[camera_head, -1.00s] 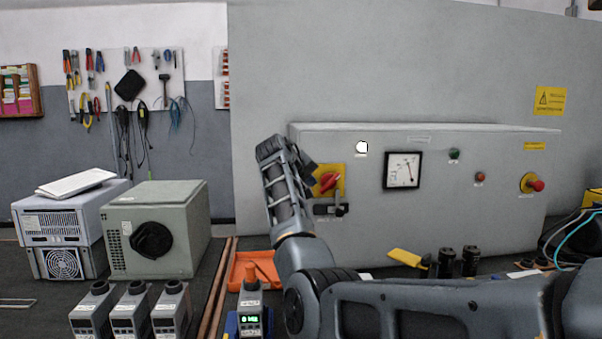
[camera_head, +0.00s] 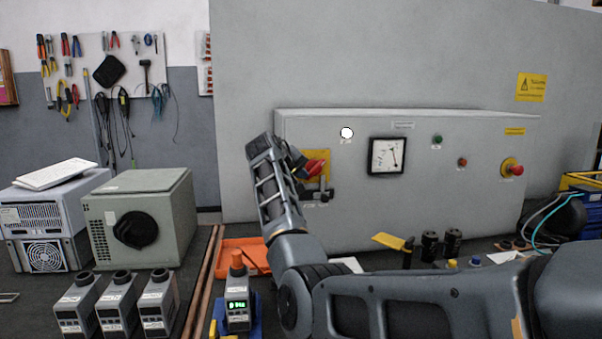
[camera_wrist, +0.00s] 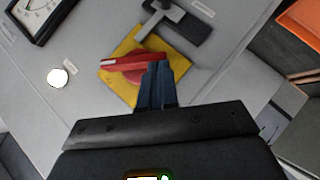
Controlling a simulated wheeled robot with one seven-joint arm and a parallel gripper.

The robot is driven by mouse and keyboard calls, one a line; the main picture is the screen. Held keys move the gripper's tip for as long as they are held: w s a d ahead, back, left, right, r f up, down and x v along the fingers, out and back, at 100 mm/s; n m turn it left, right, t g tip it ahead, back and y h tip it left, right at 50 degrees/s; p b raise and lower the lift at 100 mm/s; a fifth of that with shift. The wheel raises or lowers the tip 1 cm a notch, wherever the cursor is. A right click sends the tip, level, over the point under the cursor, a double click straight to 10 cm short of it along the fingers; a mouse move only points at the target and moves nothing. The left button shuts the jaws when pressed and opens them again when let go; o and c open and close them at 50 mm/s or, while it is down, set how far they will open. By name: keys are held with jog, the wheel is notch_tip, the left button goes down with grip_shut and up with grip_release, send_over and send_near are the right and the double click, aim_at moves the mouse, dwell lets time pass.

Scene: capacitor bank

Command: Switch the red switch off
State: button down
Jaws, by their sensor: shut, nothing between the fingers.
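The red switch (camera_head: 313,168) is a rotary handle on a yellow plate (camera_head: 325,157) at the left of the grey panel. In the head view my gripper (camera_head: 298,167) is at its left side and covers part of the plate. In the wrist view the red handle (camera_wrist: 135,62) lies across the yellow plate (camera_wrist: 118,48). My gripper's fingers (camera_wrist: 157,75) are together and empty, with their tips at one end of the handle. I cannot tell whether they touch it. A black latch with a grey lever (camera_wrist: 172,20) is beside the plate.
The panel (camera_head: 430,200) also carries a white lamp (camera_head: 347,133), a meter (camera_head: 387,156) and a red emergency button (camera_head: 516,169). An orange tray (camera_head: 232,247) and a small device with a green display (camera_head: 238,303) stand left of my arm. Black cylinders (camera_head: 430,245) stand to the right.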

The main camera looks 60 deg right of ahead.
jog(key=shift+f+n+g+h, duration=0.3)
jog(key=shift+f+n+h, duration=0.05)
jog(key=shift+n+h, duration=0.05)
jog(key=shift+s+d+f+n+h+b, duration=0.55)
jog(key=shift+f+n+h+b, duration=0.15)
jog(key=shift+n+h+b, duration=0.9)
jog(key=shift+s+d+f+n+h+b, duration=0.4)
jog(key=shift+s+f+n+h+b, duration=0.3)
jog(key=shift+n+h+b, duration=0.85)
jog(key=shift+s+d+f+n+h+b, duration=0.5)
jog(key=shift+f+n+h+b, duration=0.25)
jog(key=shift+n+h+b, duration=0.85)
jog(key=shift+d, duration=0.1)
jog(key=v, duration=0.7)
jog(key=shift+a, duration=0.45)
jog(key=shift+r, duration=0.1)
